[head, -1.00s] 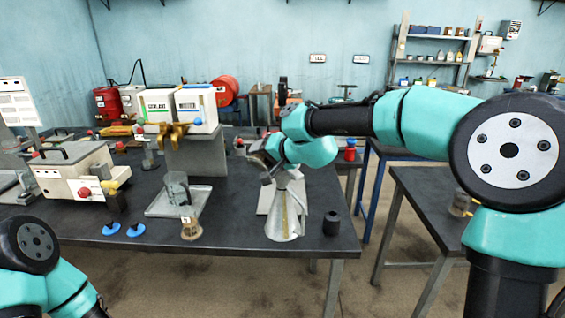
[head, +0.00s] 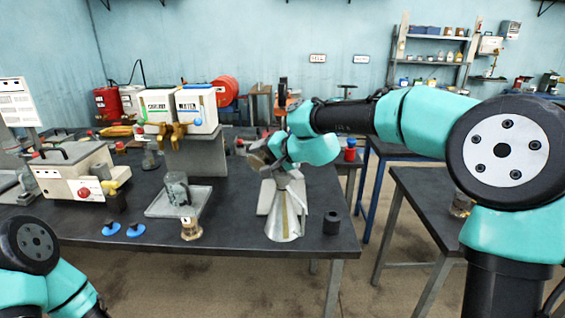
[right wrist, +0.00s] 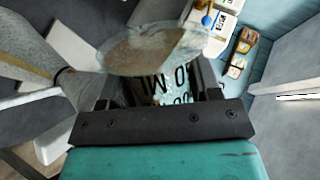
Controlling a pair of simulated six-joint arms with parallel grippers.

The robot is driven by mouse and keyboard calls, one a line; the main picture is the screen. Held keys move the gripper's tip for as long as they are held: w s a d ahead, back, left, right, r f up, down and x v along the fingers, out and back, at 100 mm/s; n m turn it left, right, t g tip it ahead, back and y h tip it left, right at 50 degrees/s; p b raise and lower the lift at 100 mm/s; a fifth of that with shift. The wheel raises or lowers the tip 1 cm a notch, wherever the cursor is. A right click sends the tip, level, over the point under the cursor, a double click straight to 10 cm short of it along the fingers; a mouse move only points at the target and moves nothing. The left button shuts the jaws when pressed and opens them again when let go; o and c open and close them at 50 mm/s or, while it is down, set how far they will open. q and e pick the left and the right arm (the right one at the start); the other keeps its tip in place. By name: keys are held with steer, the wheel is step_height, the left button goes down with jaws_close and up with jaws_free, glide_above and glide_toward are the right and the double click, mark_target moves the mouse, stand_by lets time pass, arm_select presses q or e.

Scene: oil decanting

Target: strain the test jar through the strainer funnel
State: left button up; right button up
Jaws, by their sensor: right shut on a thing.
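My right gripper (head: 268,158) is shut on a glass jar (right wrist: 150,55) with black ML lettering between the fingers in the right wrist view. In the head view the jar (head: 257,157) is small, partly hidden by the gripper and looks tilted. It is above and slightly left of the top of a pale, cone-shaped vessel (head: 284,218) with a yellowish stripe, which I take to be the funnel assembly. Its upper end is hidden behind my gripper, so I cannot tell whether the jar touches it or pours. My left gripper is out of view.
A glass beaker (head: 177,187) stands in a shallow tray (head: 160,207) left of the cone. A small amber jar (head: 191,230) and a black cylinder (head: 331,223) stand near the front edge. Dispensers with brass taps (head: 174,133) stand behind. Blue pieces (head: 136,230) lie at front left.

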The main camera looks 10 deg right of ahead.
steer(key=shift+r+m, duration=0.25)
steer(key=shift+m, duration=0.05)
stand_by(1.0)
steer(key=shift+w+d+f+m+g+y, duration=0.25)
steer(key=shift+w+d+m+g+y, duration=0.15)
steer(key=shift+d+m+y, duration=0.15)
stand_by(0.9)
steer(key=shift+w+d+r+m+y, duration=0.1)
steer(key=shift+w+r+m+y, duration=0.05)
steer(key=shift+r+m+y, duration=0.35)
stand_by(0.9)
steer(key=shift+w+d+f+m+g+y, duration=0.15)
steer(key=shift+f+m+g+y, duration=0.15)
steer(key=shift+m+g, duration=0.15)
stand_by(0.5)
